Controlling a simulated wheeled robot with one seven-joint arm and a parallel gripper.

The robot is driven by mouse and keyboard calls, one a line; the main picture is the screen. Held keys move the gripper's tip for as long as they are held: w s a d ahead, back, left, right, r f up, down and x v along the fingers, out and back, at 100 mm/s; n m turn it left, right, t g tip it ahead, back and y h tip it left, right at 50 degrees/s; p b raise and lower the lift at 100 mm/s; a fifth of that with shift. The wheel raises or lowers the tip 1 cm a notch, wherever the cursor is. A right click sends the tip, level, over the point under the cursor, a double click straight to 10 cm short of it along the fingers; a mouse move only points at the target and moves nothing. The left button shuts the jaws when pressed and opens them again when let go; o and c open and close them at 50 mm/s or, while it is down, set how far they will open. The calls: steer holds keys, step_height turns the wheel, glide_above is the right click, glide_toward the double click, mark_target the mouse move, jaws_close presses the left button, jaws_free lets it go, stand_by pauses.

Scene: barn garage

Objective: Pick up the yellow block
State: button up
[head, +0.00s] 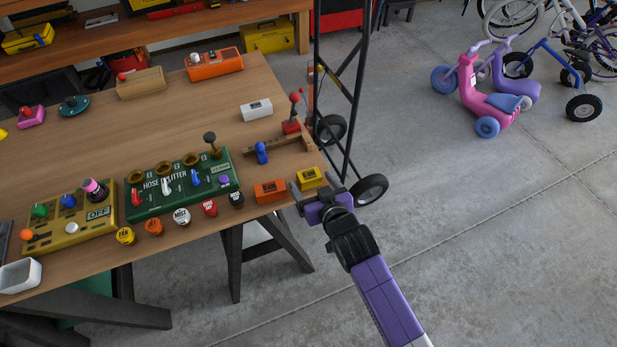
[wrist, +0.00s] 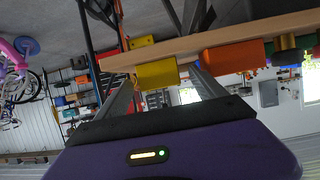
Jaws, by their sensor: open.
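The yellow block (head: 310,177) sits at the near right corner of the wooden workbench (head: 205,103), just right of an orange block (head: 270,191). My gripper (head: 313,187) is open and empty at the bench corner, at the near side of the yellow block. In the wrist view, which looks upside down, the yellow block (wrist: 157,74) shows between the two fingers of my gripper (wrist: 160,78). I cannot tell whether either finger touches it. The orange block (wrist: 232,58) lies beyond the right finger there.
A green hose splitter panel (head: 183,184) and several round knobs lie left of the blocks. A black metal frame with wheels (head: 340,90) stands close to the bench's right edge. Open floor lies right.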

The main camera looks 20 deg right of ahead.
mark_target(312, 182)
steer(key=shift+x, duration=1.6)
steer(key=c, duration=1.4)
steer(key=shift+c, duration=0.2)
steer(key=shift+r, duration=0.1)
